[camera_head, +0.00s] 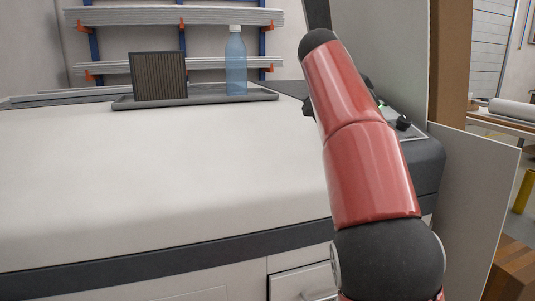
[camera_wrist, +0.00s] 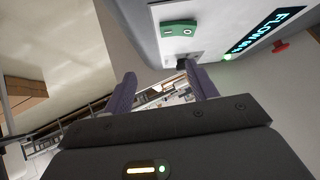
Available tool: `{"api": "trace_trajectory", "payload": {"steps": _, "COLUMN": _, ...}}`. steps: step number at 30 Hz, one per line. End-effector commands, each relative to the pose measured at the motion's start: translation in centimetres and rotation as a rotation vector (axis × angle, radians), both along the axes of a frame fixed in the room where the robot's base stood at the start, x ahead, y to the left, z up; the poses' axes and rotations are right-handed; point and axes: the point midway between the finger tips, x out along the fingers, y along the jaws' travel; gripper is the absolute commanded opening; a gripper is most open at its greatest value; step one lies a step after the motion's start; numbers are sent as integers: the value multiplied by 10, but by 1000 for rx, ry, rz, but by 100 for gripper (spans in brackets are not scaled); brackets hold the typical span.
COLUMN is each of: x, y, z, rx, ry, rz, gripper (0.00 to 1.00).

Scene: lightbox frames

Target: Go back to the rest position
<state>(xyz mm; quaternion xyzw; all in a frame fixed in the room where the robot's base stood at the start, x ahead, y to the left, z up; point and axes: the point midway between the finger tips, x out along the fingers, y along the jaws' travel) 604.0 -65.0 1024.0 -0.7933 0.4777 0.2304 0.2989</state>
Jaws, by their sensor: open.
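In the wrist view my gripper (camera_wrist: 158,72) shows two purple fingers spread apart, with nothing between them. A grey panel with a green rocker switch (camera_wrist: 179,31) is just beyond the fingers. A small dark part (camera_wrist: 182,64) sits at the panel's edge close to the right fingertip; I cannot tell whether they touch. In the head view my red arm reaches up across the right side of the white worktop, and my gripper is largely hidden behind it.
A grey tray (camera_head: 205,98) at the worktop's back bears a ribbed dark filter (camera_head: 160,76) and a blue bottle (camera_head: 236,62). The worktop's (camera_head: 150,165) left and middle are clear. An upright pale panel (camera_head: 475,205) stands at the right. The wrist view shows a red button (camera_wrist: 280,46).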

Motion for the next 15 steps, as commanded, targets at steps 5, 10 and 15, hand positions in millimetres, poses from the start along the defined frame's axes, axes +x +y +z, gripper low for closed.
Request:
{"api": "trace_trajectory", "payload": {"steps": 5, "x": -15, "y": -11, "z": -10, "rx": 25, "ry": 58, "rz": 71, "gripper": 57}}
{"api": "trace_trajectory", "payload": {"steps": 10, "x": -35, "y": -20, "z": -25, "rx": 54, "ry": 130, "rz": 176, "gripper": 57}}
{"api": "trace_trajectory", "payload": {"steps": 15, "x": -71, "y": -24, "z": -51, "rx": 88, "ry": 215, "rz": 340, "gripper": 57}}
